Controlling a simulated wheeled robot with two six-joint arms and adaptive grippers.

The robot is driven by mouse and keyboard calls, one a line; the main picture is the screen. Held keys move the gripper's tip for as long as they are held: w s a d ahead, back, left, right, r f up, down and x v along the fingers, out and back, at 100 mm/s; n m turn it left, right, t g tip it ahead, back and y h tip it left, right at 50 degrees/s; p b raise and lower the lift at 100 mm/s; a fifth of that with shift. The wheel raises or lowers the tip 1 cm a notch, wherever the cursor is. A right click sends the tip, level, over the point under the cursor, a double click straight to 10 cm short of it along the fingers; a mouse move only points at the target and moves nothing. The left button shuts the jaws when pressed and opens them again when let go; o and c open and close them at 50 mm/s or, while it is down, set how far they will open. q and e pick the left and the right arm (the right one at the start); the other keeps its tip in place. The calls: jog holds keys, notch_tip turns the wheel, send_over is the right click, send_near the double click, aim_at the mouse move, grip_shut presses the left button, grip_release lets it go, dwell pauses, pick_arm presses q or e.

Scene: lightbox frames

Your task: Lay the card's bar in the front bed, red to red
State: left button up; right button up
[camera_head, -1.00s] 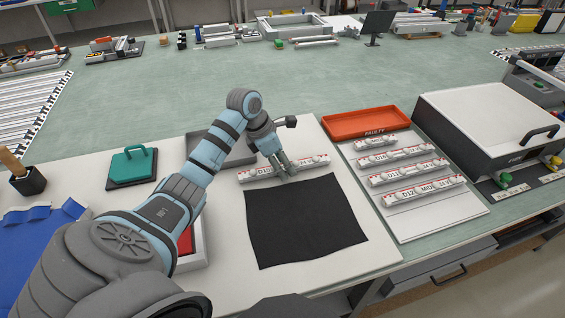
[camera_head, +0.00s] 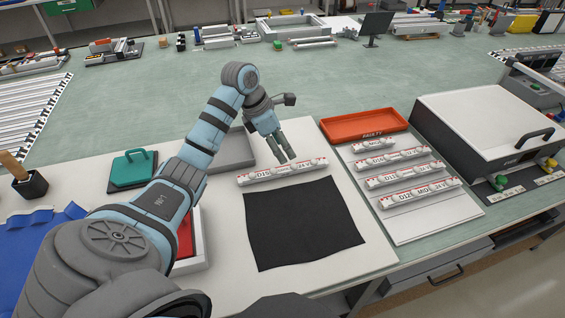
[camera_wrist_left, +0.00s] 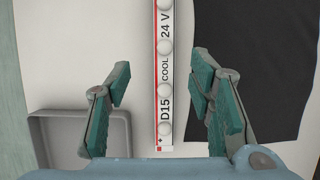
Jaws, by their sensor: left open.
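A white light bar (camera_head: 257,176) with round lenses and red markings lies just behind the black cloth (camera_head: 303,222). In the left wrist view the bar (camera_wrist_left: 165,75) reads D15, COOL, 24 V, with red along its left edge and a small red square at its near end. My left gripper (camera_head: 284,161) is open and empty above the bar. In the left wrist view the bar runs between its spread fingers (camera_wrist_left: 163,85), touching neither. I cannot make out a card or a front bed for certain. My right gripper is not in view.
A white board (camera_head: 430,222) on the right holds several similar bars. A green-handled plate (camera_head: 132,170) lies left of my arm.

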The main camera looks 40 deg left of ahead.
aim_at(289, 166)
pick_arm(q)
jog(key=x, duration=0.4)
jog(key=s+x, duration=0.1)
jog(key=x, duration=0.2)
jog(key=shift+s+f, duration=0.1)
jog(key=shift+f, duration=0.1)
grip_shut()
